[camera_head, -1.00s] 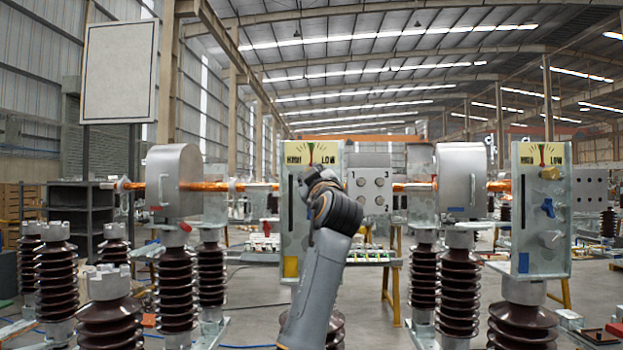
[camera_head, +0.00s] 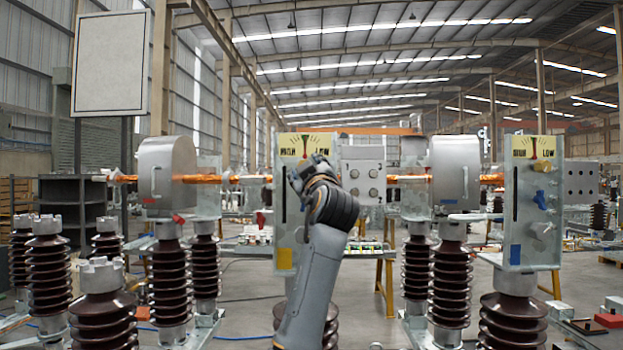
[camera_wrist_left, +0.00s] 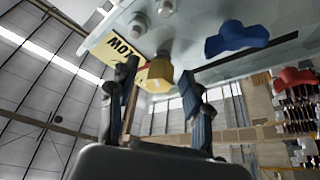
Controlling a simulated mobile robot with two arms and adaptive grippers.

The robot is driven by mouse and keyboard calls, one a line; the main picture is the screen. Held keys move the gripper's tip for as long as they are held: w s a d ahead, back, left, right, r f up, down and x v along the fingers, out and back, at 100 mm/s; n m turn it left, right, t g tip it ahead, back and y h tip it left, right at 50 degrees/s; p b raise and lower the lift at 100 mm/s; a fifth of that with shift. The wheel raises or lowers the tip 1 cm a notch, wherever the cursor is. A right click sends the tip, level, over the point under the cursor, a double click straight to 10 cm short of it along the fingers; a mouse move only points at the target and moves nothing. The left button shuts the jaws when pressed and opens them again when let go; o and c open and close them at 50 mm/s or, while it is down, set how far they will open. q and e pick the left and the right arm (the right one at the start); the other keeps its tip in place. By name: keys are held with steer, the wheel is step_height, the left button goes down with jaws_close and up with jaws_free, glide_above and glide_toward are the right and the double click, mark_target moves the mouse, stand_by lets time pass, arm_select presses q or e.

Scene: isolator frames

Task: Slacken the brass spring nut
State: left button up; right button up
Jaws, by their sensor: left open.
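The brass spring nut (camera_wrist_left: 160,75) shows in the left wrist view as a gold hexagonal block on the grey panel, beside a yellow label plate. My left gripper (camera_wrist_left: 159,74) is open, with one dark finger on each side of the nut; whether either touches it I cannot tell. In the head view my left gripper (camera_head: 308,170) is at the upper right of the middle panel (camera_head: 284,225) and hides the nut there. A blue knob (camera_wrist_left: 237,38) and a red knob (camera_wrist_left: 295,78) also show in the wrist view. My right gripper is not in view.
The right panel (camera_head: 522,225) carries similar brass, blue and grey knobs. Grey drums (camera_head: 165,177) and orange rods stand on brown ribbed insulators (camera_head: 170,285) on both sides. A grey box with round buttons (camera_head: 362,172) is just right of my gripper.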

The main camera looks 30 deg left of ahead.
arm_select(q)
steer(key=v, duration=1)
steer(key=shift+s+d+f, duration=0.2)
steer(key=shift+s, duration=0.05)
